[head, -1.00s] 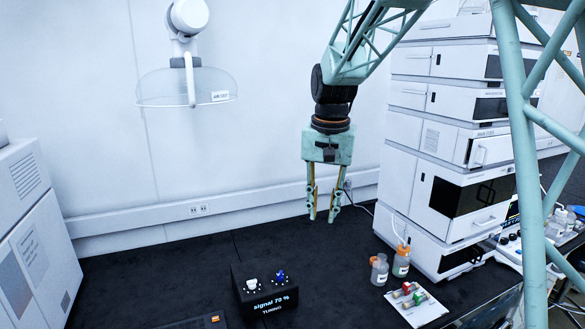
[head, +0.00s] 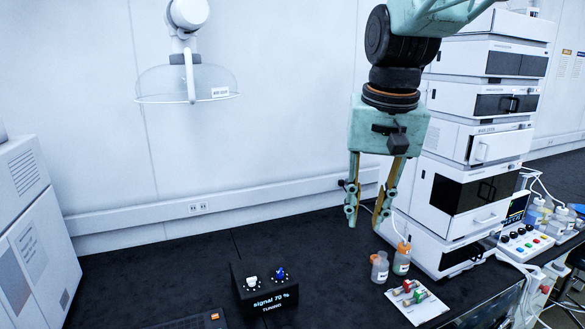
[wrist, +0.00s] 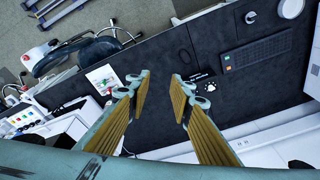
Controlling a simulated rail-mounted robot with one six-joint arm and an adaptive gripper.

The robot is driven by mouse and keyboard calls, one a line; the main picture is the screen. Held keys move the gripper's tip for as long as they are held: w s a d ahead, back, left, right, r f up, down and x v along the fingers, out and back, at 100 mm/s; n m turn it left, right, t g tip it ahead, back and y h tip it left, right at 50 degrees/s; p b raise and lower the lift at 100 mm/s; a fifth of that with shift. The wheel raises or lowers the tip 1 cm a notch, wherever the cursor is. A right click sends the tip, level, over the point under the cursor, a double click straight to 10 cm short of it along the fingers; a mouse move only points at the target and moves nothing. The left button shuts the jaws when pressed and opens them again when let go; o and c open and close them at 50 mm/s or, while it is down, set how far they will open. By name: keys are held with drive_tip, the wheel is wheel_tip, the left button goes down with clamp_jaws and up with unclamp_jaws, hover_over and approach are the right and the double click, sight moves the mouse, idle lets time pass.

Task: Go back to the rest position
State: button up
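My gripper (head: 367,219) hangs in the air in the head view, fingers pointing down, in front of the white wall and left of the chromatography stack (head: 478,140). Its two fingers are apart with nothing between them. In the wrist view the open fingers (wrist: 161,84) point over the black bench (wrist: 150,55), with a clear gap between the tips. No object is held. The rest position itself is not marked in any view.
A black box (head: 262,290) with a white and a blue knob reads "signal 70 % TUNING". A clear hood (head: 186,86) hangs at upper left. The bench middle is clear.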

drive_tip(key=s+d+f+n+b, duration=0.1)
drive_tip(key=s+d+f, duration=0.1)
drive_tip(key=s, duration=1.2)
drive_tip(key=s+d+f+t+b, duration=0.1)
drive_tip(key=s+d, duration=0.3)
drive_tip(key=s, duration=1.1)
drive_tip(key=shift+s+f+n+t, duration=0.2)
drive_tip(key=shift+f+n+t, duration=0.15)
drive_tip(key=shift+f, duration=0.2)
drive_tip(key=shift+w+r, duration=0.1)
